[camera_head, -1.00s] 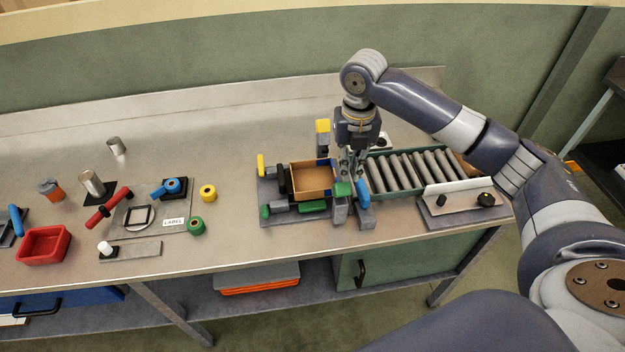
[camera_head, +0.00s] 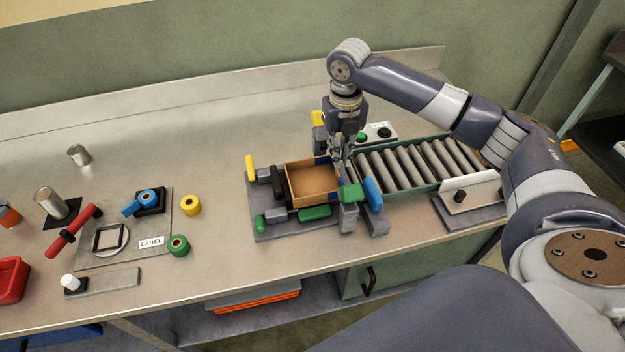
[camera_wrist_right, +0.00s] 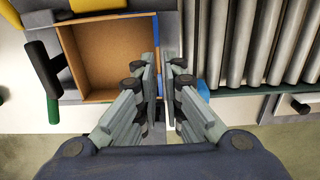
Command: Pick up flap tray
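The flap tray (camera_head: 312,182) looks like a shallow open box with a brown inside and partly blue edges. It sits in a grey fixture (camera_head: 268,230) with yellow, black and green clamp parts. In the right wrist view the tray (camera_wrist_right: 105,52) is at upper left. My right gripper (camera_head: 342,158) points down at the tray's right edge. In the wrist view its fingers (camera_wrist_right: 164,75) are apart with a narrow gap, near the tray's right wall. The left finger hides part of that wall, and I see nothing clearly gripped. My left gripper is not in view.
A roller conveyor (camera_head: 410,162) lies just right of the tray. A blue clamp part (camera_head: 373,193) stands between them. A button box (camera_head: 378,133) is behind. Tape rolls, a label plate (camera_head: 125,235) and a red bin (camera_head: 10,280) are at left. Bench between is clear.

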